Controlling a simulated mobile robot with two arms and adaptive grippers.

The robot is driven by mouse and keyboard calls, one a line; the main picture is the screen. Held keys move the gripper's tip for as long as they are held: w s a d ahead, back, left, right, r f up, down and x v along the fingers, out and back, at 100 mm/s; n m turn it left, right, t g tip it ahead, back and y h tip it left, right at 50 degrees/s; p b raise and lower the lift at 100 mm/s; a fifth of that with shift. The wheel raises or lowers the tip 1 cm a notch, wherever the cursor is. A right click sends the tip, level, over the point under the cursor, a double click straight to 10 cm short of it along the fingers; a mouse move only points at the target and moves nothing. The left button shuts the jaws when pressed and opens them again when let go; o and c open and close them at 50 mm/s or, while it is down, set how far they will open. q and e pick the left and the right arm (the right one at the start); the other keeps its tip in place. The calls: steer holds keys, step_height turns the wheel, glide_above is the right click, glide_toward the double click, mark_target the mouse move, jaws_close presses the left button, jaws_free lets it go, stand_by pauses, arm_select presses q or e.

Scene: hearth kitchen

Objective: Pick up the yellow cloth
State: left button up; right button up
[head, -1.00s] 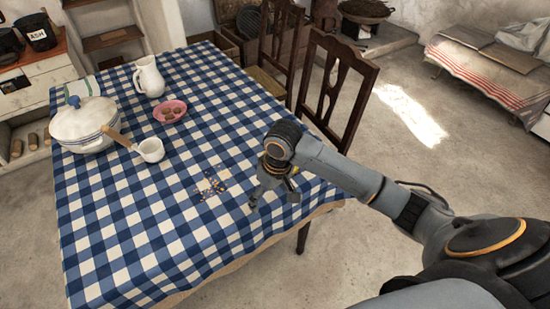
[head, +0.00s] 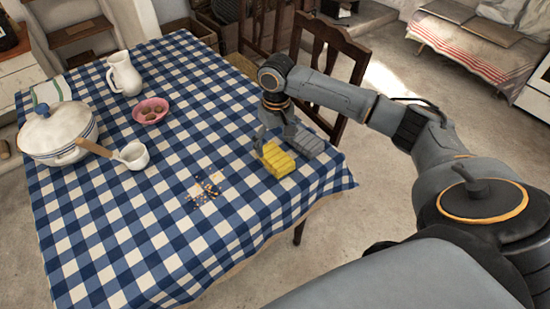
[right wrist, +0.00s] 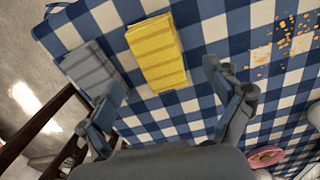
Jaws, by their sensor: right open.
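The yellow cloth (head: 276,161) lies folded on the blue-and-white checked tablecloth near the table's right edge. In the right wrist view the yellow cloth (right wrist: 156,50) shows a ribbed face, lying between and beyond the fingers. A grey folded cloth (right wrist: 90,67) lies beside it, a little apart; in the head view this grey cloth (head: 308,143) is behind it to the right. My right gripper (head: 275,132) points down just behind the yellow cloth, open and empty. Its two spread fingers (right wrist: 163,86) hold nothing. My left gripper is out of view.
Crumbs (head: 205,190) lie left of the yellow cloth. A wooden chair (head: 335,70) stands behind the table. The front tabletop is clear.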

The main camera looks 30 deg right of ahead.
mark_target(276, 156)
steer(key=shift+w+d+f, duration=0.1)
steer(key=shift+w+f, duration=0.05)
steer(key=shift+f, duration=1.4)
steer(key=shift+w+f, duration=0.1)
steer(key=shift+f, duration=1.4)
steer(key=c, duration=1.2)
